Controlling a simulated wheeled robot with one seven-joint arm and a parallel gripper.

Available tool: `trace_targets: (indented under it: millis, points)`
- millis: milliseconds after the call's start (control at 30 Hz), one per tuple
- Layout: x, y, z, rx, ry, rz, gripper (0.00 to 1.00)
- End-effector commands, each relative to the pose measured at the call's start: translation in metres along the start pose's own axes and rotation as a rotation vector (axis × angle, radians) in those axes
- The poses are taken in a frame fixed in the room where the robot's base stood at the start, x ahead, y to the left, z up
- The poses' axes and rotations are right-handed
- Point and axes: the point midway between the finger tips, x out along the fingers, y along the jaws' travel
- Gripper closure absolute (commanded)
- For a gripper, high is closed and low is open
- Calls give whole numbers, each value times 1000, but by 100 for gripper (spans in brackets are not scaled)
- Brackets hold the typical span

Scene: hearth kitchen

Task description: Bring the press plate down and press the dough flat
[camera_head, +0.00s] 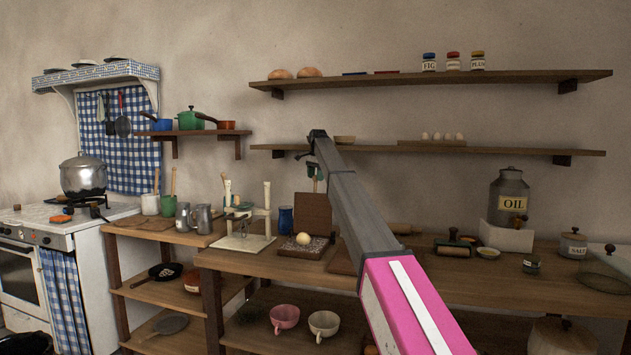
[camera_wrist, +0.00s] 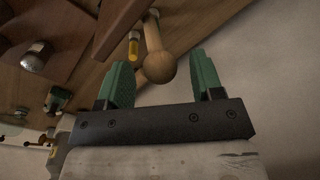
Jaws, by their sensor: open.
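The press plate (camera_head: 313,212) is a brown board standing upright behind the dough. The dough (camera_head: 303,239) is a pale round ball on the dark speckled press base (camera_head: 290,251). My gripper (camera_head: 315,172) is above the upright plate in the head view. In the wrist view my gripper (camera_wrist: 160,60) is open, with its green fingers apart. A wooden handle with a round knob (camera_wrist: 158,68) shows between or just beyond the fingertips; I cannot tell how deep it sits. It appears to join a brown board (camera_wrist: 120,20), seemingly the plate.
A cream stand with two upright posts (camera_head: 243,240) is left of the press, with a blue jar (camera_head: 286,220) between. A shelf (camera_head: 430,151) runs along the wall behind my arm.

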Motion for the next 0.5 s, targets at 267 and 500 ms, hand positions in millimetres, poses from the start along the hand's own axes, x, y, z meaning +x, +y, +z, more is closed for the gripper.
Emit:
trace_targets:
  millis: [267, 500]
  points:
    - [19, 0, 0, 0, 0, -1, 39]
    - [19, 0, 0, 0, 0, -1, 59]
